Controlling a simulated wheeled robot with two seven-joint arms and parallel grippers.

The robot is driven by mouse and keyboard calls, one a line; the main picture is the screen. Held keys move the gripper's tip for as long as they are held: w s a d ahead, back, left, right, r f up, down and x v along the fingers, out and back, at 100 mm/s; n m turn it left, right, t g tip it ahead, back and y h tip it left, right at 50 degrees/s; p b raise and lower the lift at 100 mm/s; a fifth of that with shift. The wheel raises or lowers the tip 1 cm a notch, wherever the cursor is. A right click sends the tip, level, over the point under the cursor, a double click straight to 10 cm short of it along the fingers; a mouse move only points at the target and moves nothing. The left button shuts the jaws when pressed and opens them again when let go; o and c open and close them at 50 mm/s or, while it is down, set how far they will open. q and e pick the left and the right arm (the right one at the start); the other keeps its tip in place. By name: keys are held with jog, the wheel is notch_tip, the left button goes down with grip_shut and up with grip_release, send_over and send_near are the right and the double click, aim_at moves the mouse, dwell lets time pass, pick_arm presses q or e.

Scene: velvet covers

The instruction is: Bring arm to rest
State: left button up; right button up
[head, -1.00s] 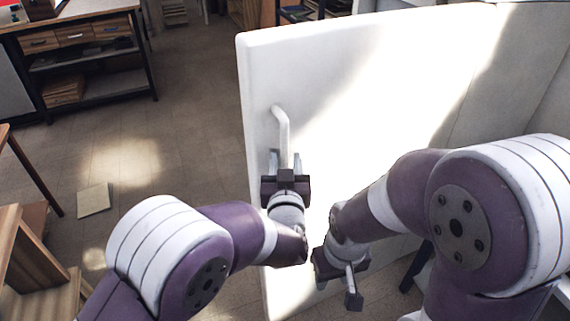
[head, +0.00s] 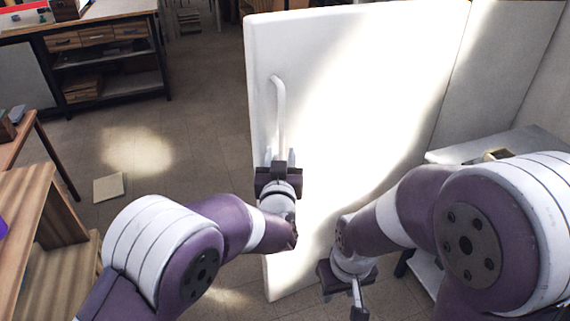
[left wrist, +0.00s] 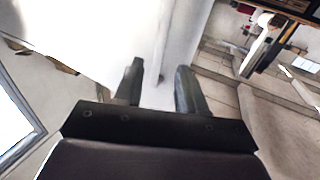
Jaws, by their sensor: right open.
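A tall white door-like panel (head: 345,110) stands upright before me, with a white bar handle (head: 280,105) near its left edge. My left gripper (head: 279,156) is at the lower end of the handle. Its two fingers stand apart, one on each side of the handle. In the left wrist view the fingers of my left gripper (left wrist: 160,85) are also apart, with the pale panel beyond them. Whether they touch the handle I cannot tell. My right gripper (head: 347,296) is open and empty, pointing down, low in front of the panel.
A grey-topped table (head: 500,148) stands at the right behind my right arm. Wooden furniture (head: 45,215) is close on the left. A workbench with drawers (head: 100,50) is at the back left. A flat tan sheet (head: 108,187) lies on otherwise open floor.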

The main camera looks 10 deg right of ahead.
pick_arm(q)
jog(key=shift+w+a+f, duration=0.1)
jog(key=shift+f, duration=0.05)
dwell(0.3)
jog(key=s+a+f+m+g+p, duration=0.1)
jog(key=s+f+m+g, duration=0.1)
jog(key=s+f+g, duration=0.75)
jog(key=s+a+r+n+g+y+p, duration=0.1)
jog(key=s+a+g+p, duration=0.1)
jog(key=s+a, duration=0.3)
jog(key=s+a+r+n+g+y+p, duration=0.1)
jog(key=s+a, duration=0.5)
jog(key=a, duration=0.8)
jog(key=s+a+r+n+g+y+p, duration=0.1)
jog(key=s+a, duration=0.4)
jog(key=a, duration=0.5)
jog(key=shift+s+a+r+n+g+y+p, duration=0.3)
jog(key=shift+n+g+y+p, duration=0.45)
jog(key=shift+g+p, duration=0.45)
